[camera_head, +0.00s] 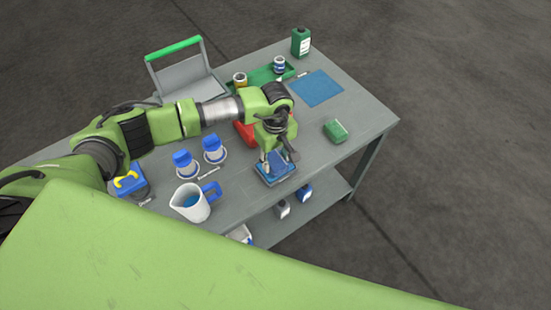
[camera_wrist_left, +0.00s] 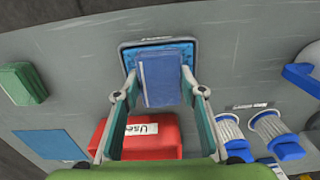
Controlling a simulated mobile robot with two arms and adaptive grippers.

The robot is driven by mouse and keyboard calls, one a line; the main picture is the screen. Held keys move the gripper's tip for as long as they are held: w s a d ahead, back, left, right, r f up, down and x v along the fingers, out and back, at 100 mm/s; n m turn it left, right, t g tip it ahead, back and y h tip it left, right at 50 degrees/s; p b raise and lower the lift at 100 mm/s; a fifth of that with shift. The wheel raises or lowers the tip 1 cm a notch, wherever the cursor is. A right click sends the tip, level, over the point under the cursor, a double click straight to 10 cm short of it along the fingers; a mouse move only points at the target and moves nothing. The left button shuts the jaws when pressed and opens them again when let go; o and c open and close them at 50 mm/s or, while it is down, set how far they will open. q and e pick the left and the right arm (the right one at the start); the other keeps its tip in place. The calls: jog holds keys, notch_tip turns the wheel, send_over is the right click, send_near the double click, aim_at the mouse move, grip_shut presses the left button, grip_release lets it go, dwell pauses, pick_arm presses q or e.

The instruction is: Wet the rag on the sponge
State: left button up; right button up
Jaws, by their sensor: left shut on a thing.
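My left gripper (camera_head: 277,158) points down near the table's front edge. It is shut on a folded dark blue rag (camera_wrist_left: 162,78), with one finger on each side. The rag covers most of a lighter blue sponge (camera_wrist_left: 130,56), of which only the edges show, in a shallow dark-rimmed tray. In the head view the rag and tray (camera_head: 262,181) appear below the fingers, partly hidden by them. I cannot tell whether the rag presses on the sponge or hangs just above it. My right gripper is not in view.
A red box (camera_wrist_left: 155,140) stands close behind the gripper. A jug (camera_head: 192,204), two blue-capped filters (camera_head: 214,151) and a yellow-handled blue item (camera_head: 130,181) stand to the left. A green block (camera_head: 335,130) and a blue mat (camera_head: 316,89) lie right, with bare table between.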

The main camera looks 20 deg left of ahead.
aim_at(275, 160)
pick_arm(q)
jog(key=shift+f+b, duration=0.1)
jog(key=shift+b, duration=0.25)
dwell(1.0)
jog(key=shift+s, duration=0.1)
dwell(0.4)
notch_tip(275, 160, up, 2)
jog(key=shift+p, duration=0.55)
jog(key=shift+r+p, duration=1)
jog(key=shift+r, duration=1.55)
